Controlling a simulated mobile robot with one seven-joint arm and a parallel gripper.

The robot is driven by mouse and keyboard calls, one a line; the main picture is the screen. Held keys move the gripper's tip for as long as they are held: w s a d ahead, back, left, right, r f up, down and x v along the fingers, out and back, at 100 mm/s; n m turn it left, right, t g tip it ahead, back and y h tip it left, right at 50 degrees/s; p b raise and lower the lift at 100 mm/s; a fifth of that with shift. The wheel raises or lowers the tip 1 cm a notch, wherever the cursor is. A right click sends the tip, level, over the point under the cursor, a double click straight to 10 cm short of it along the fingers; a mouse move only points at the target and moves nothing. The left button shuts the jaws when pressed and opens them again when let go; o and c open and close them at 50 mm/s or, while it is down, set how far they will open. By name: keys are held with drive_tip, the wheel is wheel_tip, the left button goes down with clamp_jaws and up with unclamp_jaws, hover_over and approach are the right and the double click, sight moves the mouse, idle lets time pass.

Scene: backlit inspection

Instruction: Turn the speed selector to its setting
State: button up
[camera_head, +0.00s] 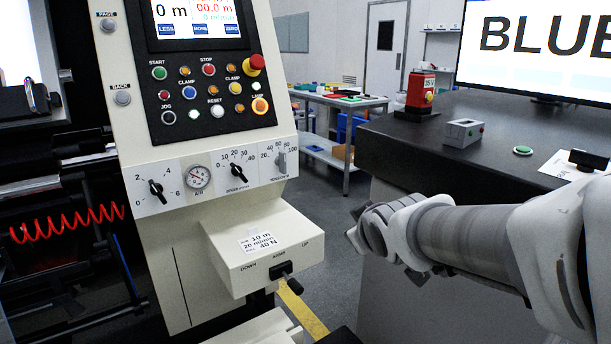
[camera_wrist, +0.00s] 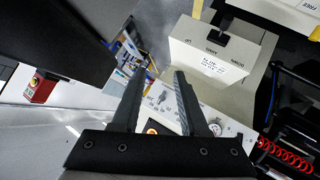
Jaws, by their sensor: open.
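The speed selector (camera_head: 237,171) is a black knob with a pale pointer line on the cream machine's sloped panel. Its scale runs from 0 to 40; the pointer leans up and left, but I cannot read the exact value. A job card (camera_head: 261,243) on the box below reads 10 m, 20 m/min, 40 N. My gripper (camera_wrist: 153,72) is open and empty in the wrist view, its fingers towards the dial panel; the right finger seems to hide the speed selector there. In the head view my arm's end is right of the panel, apart from it.
Beside the selector are an air gauge (camera_head: 198,177), a black 0–6 knob (camera_head: 157,190) and a grey tension knob (camera_head: 281,160). Above is a button panel with a red stop button (camera_head: 254,65). The box carries a black lever (camera_head: 284,270). A dark counter (camera_head: 470,150) stands right.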

drive_tip(key=w+a+f+n+t+y, duration=0.2)
drive_tip(key=w+a+n+y, duration=0.25)
drive_tip(key=w+a, duration=0.45)
drive_tip(key=n+t+y, duration=0.1)
drive_tip(key=n+y, duration=0.1)
drive_tip(key=y, duration=0.3)
approach(241, 175)
drive_tip(key=shift+m, duration=0.25)
drive_tip(key=b+x, duration=0.2)
drive_tip(key=x, duration=0.6)
drive_tip(key=shift+w+a+b, duration=0.25)
drive_tip(key=shift+w+b, duration=0.05)
clamp_jaws()
